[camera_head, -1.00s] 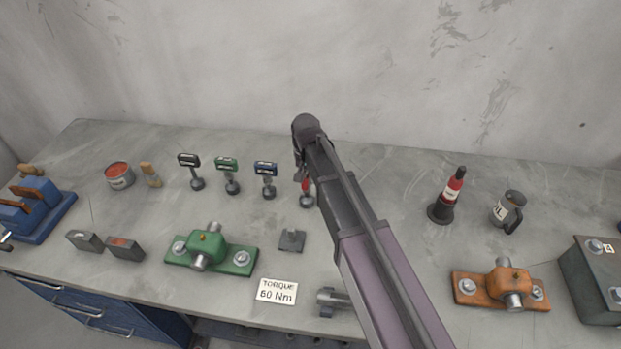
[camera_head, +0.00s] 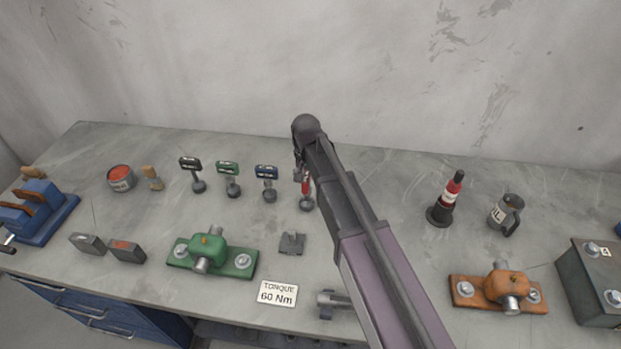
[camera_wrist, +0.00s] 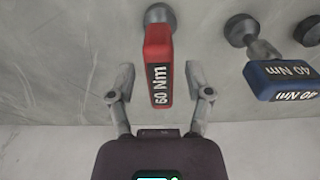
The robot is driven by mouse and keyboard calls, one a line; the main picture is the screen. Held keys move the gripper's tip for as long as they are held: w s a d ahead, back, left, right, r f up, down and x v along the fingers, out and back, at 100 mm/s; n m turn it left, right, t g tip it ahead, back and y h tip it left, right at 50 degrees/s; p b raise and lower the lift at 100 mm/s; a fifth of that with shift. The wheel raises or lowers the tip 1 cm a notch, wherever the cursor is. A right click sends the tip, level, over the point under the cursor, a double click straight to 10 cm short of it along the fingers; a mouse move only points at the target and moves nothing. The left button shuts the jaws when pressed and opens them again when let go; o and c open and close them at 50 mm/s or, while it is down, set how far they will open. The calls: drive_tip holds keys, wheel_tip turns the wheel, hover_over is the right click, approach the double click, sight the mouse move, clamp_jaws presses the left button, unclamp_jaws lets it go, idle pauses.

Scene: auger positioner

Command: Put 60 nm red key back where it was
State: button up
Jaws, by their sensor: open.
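The red 60 Nm key (camera_wrist: 158,62) stands in the wrist view between the two fingers of my gripper (camera_wrist: 158,85). Its label reads "60 Nm", and its round grey base (camera_wrist: 158,14) is at the top of the view. The fingers are open, one on each side of the key, with gaps on both sides. In the head view the red key (camera_head: 306,186) stands at the right end of a row of keys, partly hidden by my arm. My gripper is mostly hidden there behind my arm.
The blue 40 Nm key (camera_wrist: 280,75) stands close to the right in the wrist view. Green (camera_head: 228,169) and black (camera_head: 190,164) keys continue the row. A "TORQUE 60 Nm" card (camera_head: 277,293), a green fixture (camera_head: 212,255) and an orange fixture (camera_head: 498,290) sit nearer the front.

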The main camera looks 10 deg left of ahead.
wheel_tip(320, 180, up, 11)
drive_tip(key=p, duration=1)
drive_tip(key=shift+f, duration=0.15)
idle(0.7)
drive_tip(key=s+d, duration=0.4)
drive_tip(key=d, duration=0.7)
drive_tip(key=s+d, duration=0.4)
drive_tip(key=d, duration=0.7)
drive_tip(key=s+d, duration=0.4)
drive_tip(key=d, duration=0.7)
drive_tip(key=shift+m, duration=0.3)
wheel_tip(320, 180, down, 10)
drive_tip(key=b, duration=0.9)
drive_tip(key=shift+r, duration=0.25)
